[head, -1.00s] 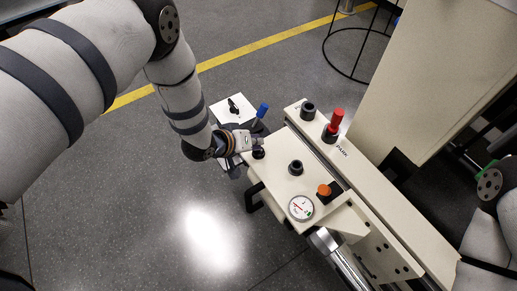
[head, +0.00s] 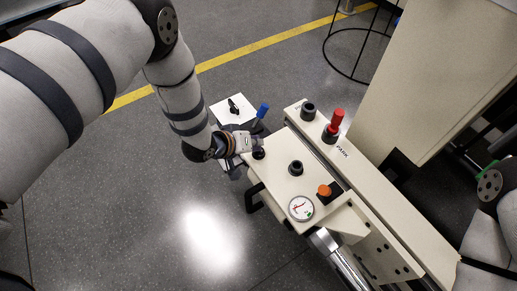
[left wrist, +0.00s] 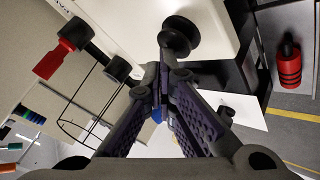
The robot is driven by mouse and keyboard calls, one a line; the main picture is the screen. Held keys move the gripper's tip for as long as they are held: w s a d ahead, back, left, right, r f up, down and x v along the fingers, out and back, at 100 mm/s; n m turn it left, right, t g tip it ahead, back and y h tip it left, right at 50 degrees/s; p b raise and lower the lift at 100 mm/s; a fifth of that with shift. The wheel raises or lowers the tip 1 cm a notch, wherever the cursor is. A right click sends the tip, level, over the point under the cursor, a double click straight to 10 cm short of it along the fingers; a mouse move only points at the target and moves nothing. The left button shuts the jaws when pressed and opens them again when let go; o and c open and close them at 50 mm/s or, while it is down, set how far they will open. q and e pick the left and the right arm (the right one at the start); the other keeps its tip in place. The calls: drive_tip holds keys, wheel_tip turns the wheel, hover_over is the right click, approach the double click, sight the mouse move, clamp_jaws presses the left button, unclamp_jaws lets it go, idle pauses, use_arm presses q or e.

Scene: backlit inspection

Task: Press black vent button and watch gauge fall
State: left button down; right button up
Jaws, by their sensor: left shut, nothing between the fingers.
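The black vent button (head: 258,153) is a round black knob at the left end of the cream panel (head: 275,172). In the left wrist view it is the black mushroom-shaped knob (left wrist: 181,33) beyond my fingertips. My left gripper (head: 255,145) is shut and empty, its tips right at the button. I cannot tell whether they touch it or how far it is pressed. The round white gauge (head: 301,208) with a red needle is at the panel's near end; its scale is too small to read. My right arm shows at the right edge, its gripper out of view.
An orange button (head: 324,190) and a black knob (head: 295,168) share the panel. A red handle (head: 335,121) stands on the rail behind. A blue handle (head: 263,110) rises close beside my left gripper. Open floor lies left of the panel.

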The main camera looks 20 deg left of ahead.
use_arm(q)
drive_tip(key=shift+r, duration=0.55)
use_arm(e)
drive_tip(key=shift+w+r, duration=0.25)
drive_tip(key=shift+r, duration=0.1)
use_arm(q)
drive_tip(key=shift+r+p, duration=0.1)
drive_tip(key=shift+p, duration=0.2)
